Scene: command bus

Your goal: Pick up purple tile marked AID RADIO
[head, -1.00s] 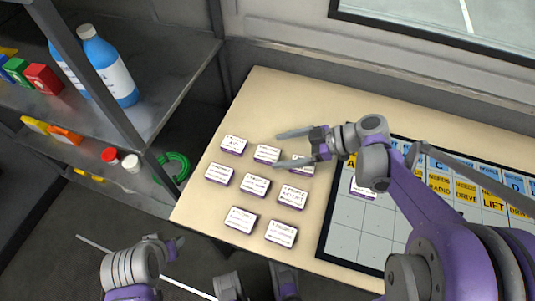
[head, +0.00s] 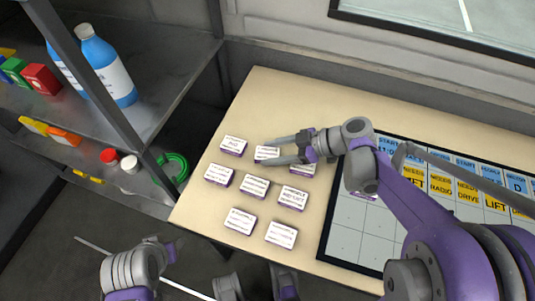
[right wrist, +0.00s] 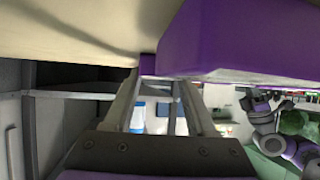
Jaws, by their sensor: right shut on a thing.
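Several purple-sided tiles with white printed tops lie on the beige table; most print is too small to read surely, so I cannot tell which says AID RADIO. My right gripper (head: 272,153) is shut on the middle tile of the back row (head: 266,153), one finger on its far side and one on its near side. The tile appears still at table level. In the right wrist view a purple piece (right wrist: 148,65) shows at the fingertips, with a larger purple side close by. My left gripper (head: 172,250) is low at the left, off the table; its jaws are unclear.
Neighbouring tiles sit close to the held one: one at its left (head: 233,146), one at its right (head: 302,170) partly under the gripper. A black-framed board (head: 343,235) with yellow and blue cards lies at the right. A shelf (head: 165,60) with bottles stands left.

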